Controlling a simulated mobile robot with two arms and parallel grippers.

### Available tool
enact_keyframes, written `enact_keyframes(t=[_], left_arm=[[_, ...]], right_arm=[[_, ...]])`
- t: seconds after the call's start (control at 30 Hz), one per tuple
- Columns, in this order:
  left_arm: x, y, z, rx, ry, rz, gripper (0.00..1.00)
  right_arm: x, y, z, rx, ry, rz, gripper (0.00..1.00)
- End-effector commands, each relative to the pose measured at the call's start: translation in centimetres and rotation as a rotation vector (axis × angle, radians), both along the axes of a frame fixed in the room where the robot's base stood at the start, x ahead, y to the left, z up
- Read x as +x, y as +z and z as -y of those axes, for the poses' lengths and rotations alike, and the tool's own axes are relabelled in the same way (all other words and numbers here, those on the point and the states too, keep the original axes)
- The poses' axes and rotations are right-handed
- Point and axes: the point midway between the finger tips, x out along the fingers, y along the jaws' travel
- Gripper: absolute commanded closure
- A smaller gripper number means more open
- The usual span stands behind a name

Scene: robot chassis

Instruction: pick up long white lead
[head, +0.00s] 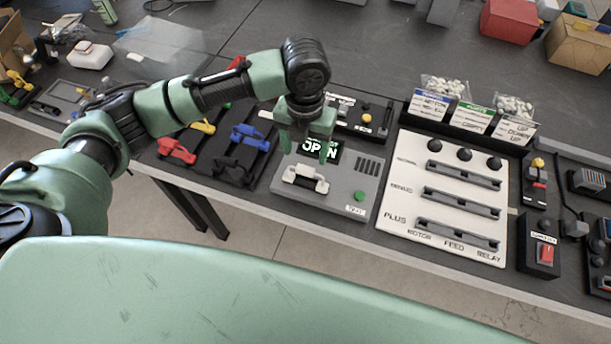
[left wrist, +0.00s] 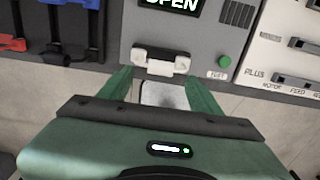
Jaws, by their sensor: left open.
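A white lead-like piece (head: 306,178) with a block at each end lies across the front of a grey test box (head: 335,190). In the left wrist view the white piece (left wrist: 161,60) is just beyond my fingertips, on the box (left wrist: 193,42). My left gripper (head: 308,152) points down above the box, behind the white piece in the head view. Its two green fingers (left wrist: 158,78) are apart with nothing between them. They look clear of the white piece, though the exact height is hard to tell. My right gripper is not in view.
The box has an OPEN display (head: 319,149) and a green button (head: 360,196). Red (head: 177,151) and blue (head: 250,137) leads lie on a dark rack to the left. A white panel (head: 446,200) with slots stands to the right. The table's front edge is close.

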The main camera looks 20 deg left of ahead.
Motion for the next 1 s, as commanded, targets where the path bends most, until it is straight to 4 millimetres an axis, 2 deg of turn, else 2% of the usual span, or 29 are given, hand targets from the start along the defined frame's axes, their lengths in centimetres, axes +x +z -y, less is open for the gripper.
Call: enact_keyframes(t=[0.27, 0.4, 0.53, 0.83, 0.87, 1.0], left_arm=[[-0.2, -2.8, 0.0, 0.003, -0.008, -0.006, 0.36], [-0.5, -4.9, 0.1, 0.003, -0.008, -0.006, 0.36], [-0.4, -6.7, 0.1, 0.003, -0.007, -0.003, 0.36], [-0.3, -7.5, 0.1, 0.002, -0.009, 0.000, 0.36], [-0.3, -7.5, 0.1, 0.002, -0.009, 0.000, 0.39], [-0.3, -7.4, 0.1, 0.002, -0.008, 0.001, 0.78]], right_arm=[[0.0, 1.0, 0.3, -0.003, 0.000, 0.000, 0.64], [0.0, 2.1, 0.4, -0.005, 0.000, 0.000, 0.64], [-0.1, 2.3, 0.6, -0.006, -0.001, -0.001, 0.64], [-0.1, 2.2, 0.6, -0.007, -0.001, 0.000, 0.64], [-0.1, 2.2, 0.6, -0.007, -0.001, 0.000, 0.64], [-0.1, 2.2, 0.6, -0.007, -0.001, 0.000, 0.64]])
